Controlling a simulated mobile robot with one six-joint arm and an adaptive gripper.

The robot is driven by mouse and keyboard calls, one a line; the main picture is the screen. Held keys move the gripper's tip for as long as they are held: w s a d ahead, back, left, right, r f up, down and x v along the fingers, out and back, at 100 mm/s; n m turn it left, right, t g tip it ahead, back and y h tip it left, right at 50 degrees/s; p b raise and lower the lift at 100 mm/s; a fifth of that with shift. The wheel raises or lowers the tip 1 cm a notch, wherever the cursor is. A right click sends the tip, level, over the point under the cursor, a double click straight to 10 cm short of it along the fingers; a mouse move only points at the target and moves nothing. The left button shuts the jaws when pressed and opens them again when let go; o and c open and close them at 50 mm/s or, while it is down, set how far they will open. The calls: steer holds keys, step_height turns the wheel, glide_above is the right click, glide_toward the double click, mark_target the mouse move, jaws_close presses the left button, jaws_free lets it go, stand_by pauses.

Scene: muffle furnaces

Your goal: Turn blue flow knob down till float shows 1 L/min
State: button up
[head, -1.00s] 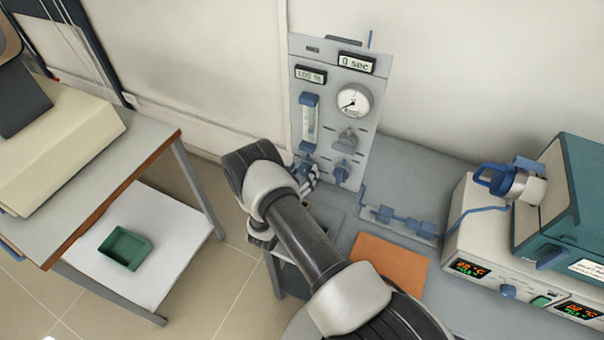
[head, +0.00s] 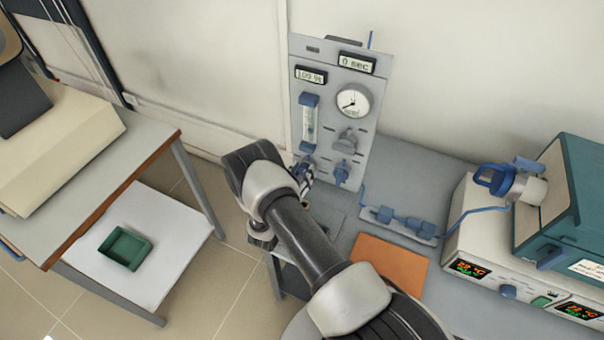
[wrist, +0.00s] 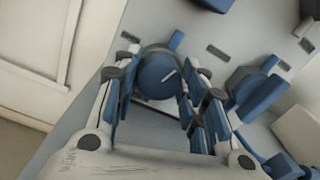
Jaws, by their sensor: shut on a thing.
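The blue flow knob (wrist: 158,73) is round with a pale line on its face, low on the grey panel (head: 331,58). My gripper (wrist: 156,92) has one finger on each side of the knob and is shut on it. In the head view my gripper (head: 304,174) is at the panel's lower left, and my arm partly hides that area. The flow tube (head: 309,122) with blue ends stands upright above the knob. Its float and scale are too small to read.
A second blue knob (wrist: 252,88) is close to the right of my gripper. A round gauge (head: 352,103) and a grey knob (head: 347,139) are higher on the panel. An orange mat (head: 390,264) and a furnace (head: 560,210) with blue tubing are to the right.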

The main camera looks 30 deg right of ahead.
steer(key=shift+s+m+b, duration=0.1)
steer(key=shift+m+b, duration=0.9)
steer(key=shift+m, duration=1.8)
steer(key=o, duration=1.1)
steer(key=shift+c, duration=0.2)
steer(key=v, duration=1.2)
steer(key=shift+d, duration=0.1)
